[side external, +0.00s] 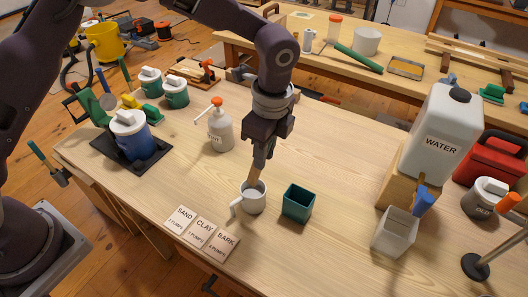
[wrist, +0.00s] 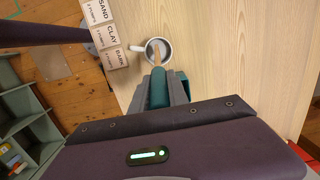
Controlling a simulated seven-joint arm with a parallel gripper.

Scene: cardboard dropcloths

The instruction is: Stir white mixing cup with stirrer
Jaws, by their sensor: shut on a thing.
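The white mixing cup (side external: 253,204) stands upright on the table with its handle to the left. It also shows in the wrist view (wrist: 167,43), just beyond my fingers. My gripper (side external: 262,158) is above the cup, pointing down, shut on the stirrer (side external: 254,177). The stirrer's wooden lower part slants down into the cup's mouth. In the wrist view a teal part lies between my fingers (wrist: 158,88), and the wooden end shows over the cup. The stirrer's tip is hidden inside the cup. I cannot tell whether it touches the bottom.
A dark green square cup (side external: 298,204) stands close right of the white cup. Labelled cards (side external: 201,231) lie front left. The table middle is clear.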

